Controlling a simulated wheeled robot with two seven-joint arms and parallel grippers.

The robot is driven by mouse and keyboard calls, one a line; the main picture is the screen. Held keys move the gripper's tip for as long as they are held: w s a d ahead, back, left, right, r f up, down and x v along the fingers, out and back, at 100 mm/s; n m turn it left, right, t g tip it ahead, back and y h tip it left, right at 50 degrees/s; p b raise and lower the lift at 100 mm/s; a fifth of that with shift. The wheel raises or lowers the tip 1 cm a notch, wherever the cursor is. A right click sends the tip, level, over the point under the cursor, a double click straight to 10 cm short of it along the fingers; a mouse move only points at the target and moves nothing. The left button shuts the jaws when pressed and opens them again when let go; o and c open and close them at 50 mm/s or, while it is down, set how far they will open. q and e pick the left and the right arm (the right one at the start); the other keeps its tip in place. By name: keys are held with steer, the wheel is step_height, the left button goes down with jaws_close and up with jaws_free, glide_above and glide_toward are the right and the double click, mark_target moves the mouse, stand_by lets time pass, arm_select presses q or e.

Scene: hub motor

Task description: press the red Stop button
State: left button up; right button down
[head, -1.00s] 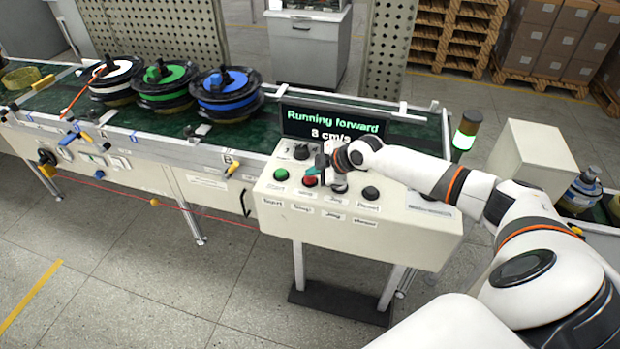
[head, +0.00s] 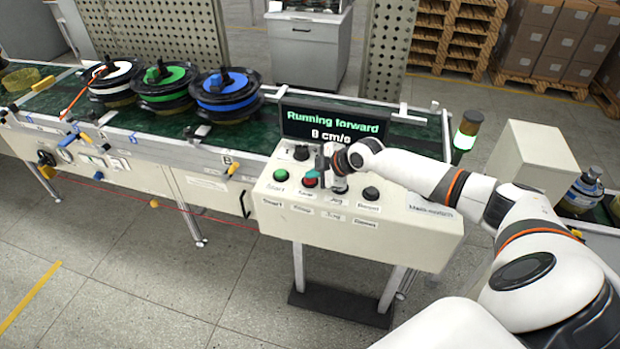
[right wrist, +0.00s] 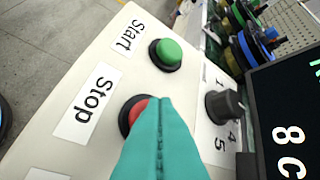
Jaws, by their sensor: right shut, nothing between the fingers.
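The red Stop button (head: 311,182) sits on the sloped cream control box (head: 415,232), between the green Start button (head: 281,176) and the Jog control. My right gripper (head: 300,172) is over the Stop button, its teal fingers pointing down at it. In the right wrist view the fingers (right wrist: 155,102) are shut with nothing between them. Their tips cover the right part of the red button (right wrist: 136,108); its left edge and dark ring still show. I cannot tell whether the tips touch it. My left gripper is out of view.
The display (head: 333,124) reads "Running forward", with 8 cm/s beneath. A black knob (right wrist: 224,105) stands close to the fingers. A black Reset button (head: 370,193) is right of the gripper. White, green and blue hubs (head: 226,97) ride the conveyor behind. The beacon (head: 466,130) glows green.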

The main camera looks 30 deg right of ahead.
mark_target(314, 181)
steer(key=shift+f, duration=0.25)
stand_by(0.3)
steer(key=shift+r+p, duration=0.6)
steer(key=shift+r, duration=0.4)
steer(key=shift+r, duration=0.1)
step_height(314, 181, up, 5)
steer(key=p, duration=0.3)
steer(key=shift+p, duration=0.35)
